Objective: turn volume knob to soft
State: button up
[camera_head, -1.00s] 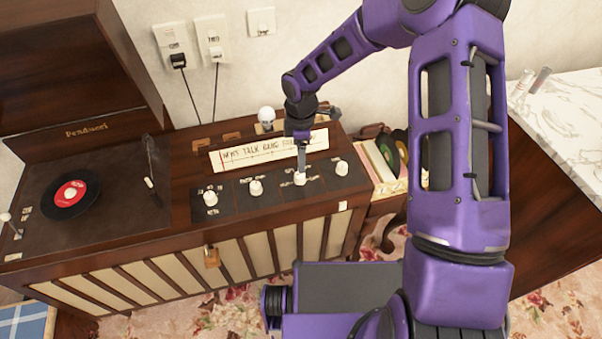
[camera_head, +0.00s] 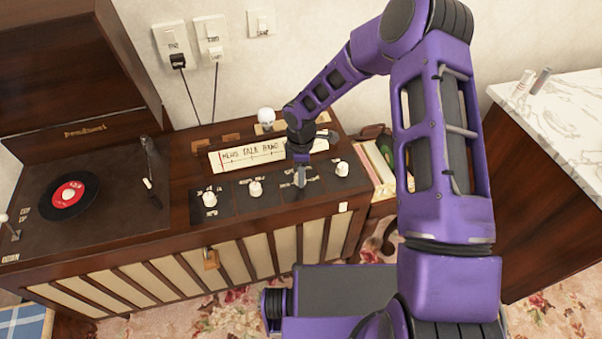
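The dark control panel of the wooden radio and record console (camera_head: 230,212) carries a row of white knobs. The leftmost knob (camera_head: 210,199), the second knob (camera_head: 255,188) and the rightmost knob (camera_head: 342,169) are in plain view. My gripper (camera_head: 301,181) points down at the third knob's place, and its fingers hide that knob. I cannot tell whether the fingers touch or grasp it, or whether they are open or shut. The small labels around the knobs are too blurred to read, so I cannot tell which knob is volume.
A lettered dial strip (camera_head: 250,155) and a small white skull-like object (camera_head: 266,116) are behind the knobs. A turntable with a record (camera_head: 70,194) is at left. A record crate (camera_head: 378,172) stands right of the console, and a marble-topped cabinet (camera_head: 560,110) farther right.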

grip_shut()
jog(key=shift+m+b, duration=0.3)
jog(key=shift+m, duration=0.1)
jog(key=shift+f+m+b, duration=0.1)
jog(key=shift+m+b, duration=0.45)
jog(key=shift+m, duration=0.45)
jog(key=m+b, duration=0.1)
jog(key=m, duration=0.2)
jog(key=shift+m+b, duration=0.3)
jog(key=shift+b, duration=0.05)
jog(key=m+b, duration=0.2)
jog(key=m, duration=0.3)
jog(key=shift+s, duration=0.1)
jog(key=shift+m, duration=0.3)
jog(key=o, duration=0.5)
grip_release()
